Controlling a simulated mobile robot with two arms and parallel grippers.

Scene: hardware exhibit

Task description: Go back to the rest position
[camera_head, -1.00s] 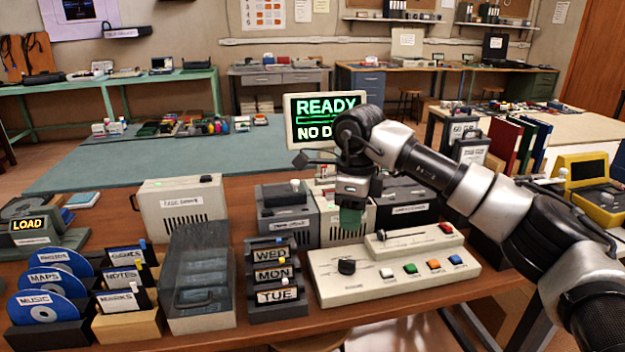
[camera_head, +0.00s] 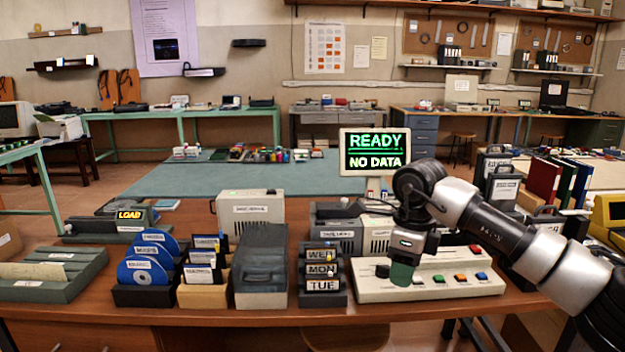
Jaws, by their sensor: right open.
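My right arm comes in from the right. Its right gripper (camera_head: 402,274) points down in front of the cream console (camera_head: 440,290), just right of the black knob (camera_head: 382,270). The green fingers overlap each other in this view, and I see nothing held between them. I cannot tell how far above the console they are. My left gripper is not in view.
The screen (camera_head: 375,152) reads READY, NO DATA. On the wooden table (camera_head: 200,318) stand a WED/MON/TUE rack (camera_head: 322,285), a dark-lidded box (camera_head: 260,275), blue discs (camera_head: 143,270) and a LOAD unit (camera_head: 130,216). Grey drive boxes (camera_head: 337,237) stand behind my gripper.

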